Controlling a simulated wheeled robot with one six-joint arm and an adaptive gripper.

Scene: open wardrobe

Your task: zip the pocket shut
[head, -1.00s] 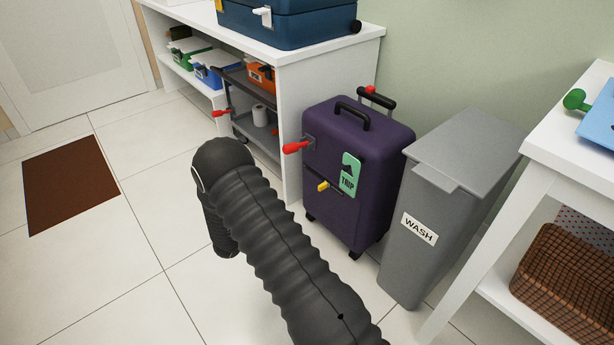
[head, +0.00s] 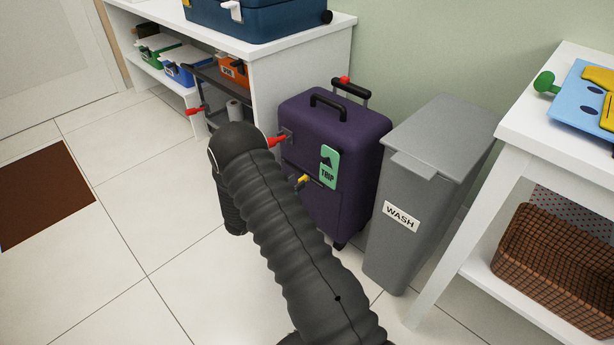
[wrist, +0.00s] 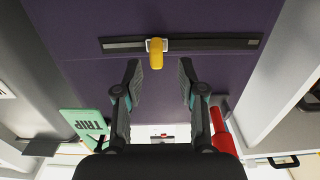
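The purple suitcase (head: 345,185) stands upright on the floor, with its front pocket facing me. In the wrist view the pocket's dark zip track (wrist: 215,43) runs across the purple front (wrist: 190,18). Its yellow zip pull (wrist: 156,54) sits on the track, left of the middle; it also shows in the head view (head: 303,179). My gripper (wrist: 159,82) is open and empty, its fingertips just below the pull in the picture, one to each side. They appear apart from the pull. In the head view my arm hides the gripper.
A green TRIP tag (head: 329,167) hangs on the suitcase front, near a red handle (head: 277,140). A grey WASH bin (head: 425,190) stands close to the right of the suitcase. A white shelf unit (head: 300,75) stands behind it on the left.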

